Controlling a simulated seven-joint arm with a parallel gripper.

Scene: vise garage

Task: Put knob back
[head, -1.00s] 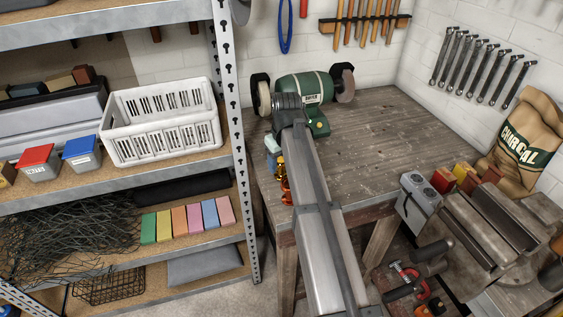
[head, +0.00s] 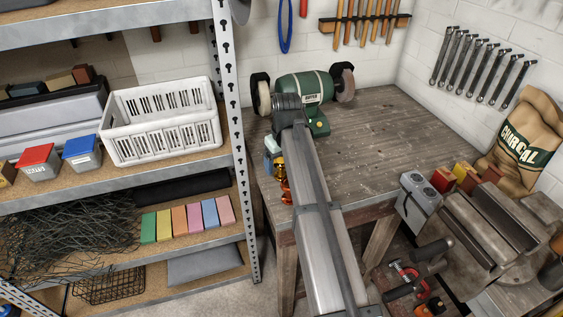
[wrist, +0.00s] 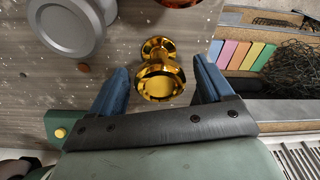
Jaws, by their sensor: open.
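In the wrist view a shiny gold knob (wrist: 160,75), with a wide round face and a narrower neck, is between the two blue fingertips of my gripper (wrist: 162,82). The fingers are apart, with a gap to each side of the knob. In the head view gold pieces (head: 281,184) show at the bench's left edge, partly behind my arm. My gripper is mostly hidden there by my arm. Where the knob belongs cannot be told.
The wooden workbench (head: 365,135) carries a green bench grinder (head: 304,88), close to my gripper. A grey round object (wrist: 67,27) is beside the knob in the wrist view. A metal shelf with a white basket (head: 160,120) stands left.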

